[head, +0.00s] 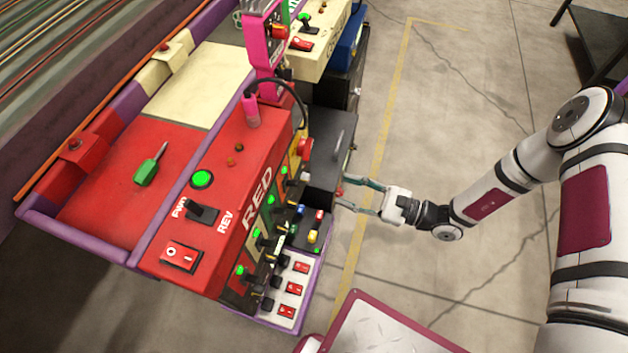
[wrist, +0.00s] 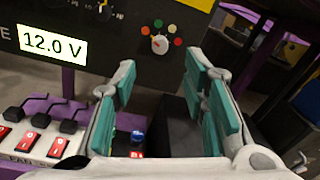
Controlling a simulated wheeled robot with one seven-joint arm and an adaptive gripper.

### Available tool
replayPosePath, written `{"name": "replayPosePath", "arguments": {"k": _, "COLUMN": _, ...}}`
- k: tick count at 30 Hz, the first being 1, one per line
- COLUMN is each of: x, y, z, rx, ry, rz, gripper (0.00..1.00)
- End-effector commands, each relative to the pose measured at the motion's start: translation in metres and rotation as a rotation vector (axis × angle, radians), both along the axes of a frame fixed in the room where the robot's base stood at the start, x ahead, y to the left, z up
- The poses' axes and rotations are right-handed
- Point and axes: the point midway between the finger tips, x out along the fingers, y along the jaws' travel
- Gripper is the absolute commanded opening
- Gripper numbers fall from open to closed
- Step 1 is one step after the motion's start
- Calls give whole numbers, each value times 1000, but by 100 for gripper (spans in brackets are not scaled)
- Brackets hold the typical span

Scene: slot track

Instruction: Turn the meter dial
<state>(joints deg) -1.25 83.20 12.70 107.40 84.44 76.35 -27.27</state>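In the wrist view a small pale round dial (wrist: 159,43) with a red mark sits on a dark panel, ringed by several coloured dots. To its left a lit meter display (wrist: 53,43) reads 12.0 V. My gripper (wrist: 160,66) is open and empty, its teal-padded fingers spread below and either side of the dial in the picture. No contact with the dial shows. In the head view my gripper (head: 345,194) is at the right side of the red control box (head: 225,190). I cannot make out the dial's face there.
Switches (wrist: 33,140) with red rockers stand at the lower left of the wrist view. A dark grey cabinet (head: 328,145) stands behind the gripper in the head view. A red-edged plate (head: 385,330) lies in front. The concrete floor (head: 440,110) is open to the right.

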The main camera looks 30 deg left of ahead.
Motion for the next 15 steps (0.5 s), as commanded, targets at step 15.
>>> {"name": "replayPosePath", "arguments": {"k": 15, "x": -16, "y": 84, "z": -1, "rx": -1, "ry": -1, "rz": 3, "gripper": 40}}
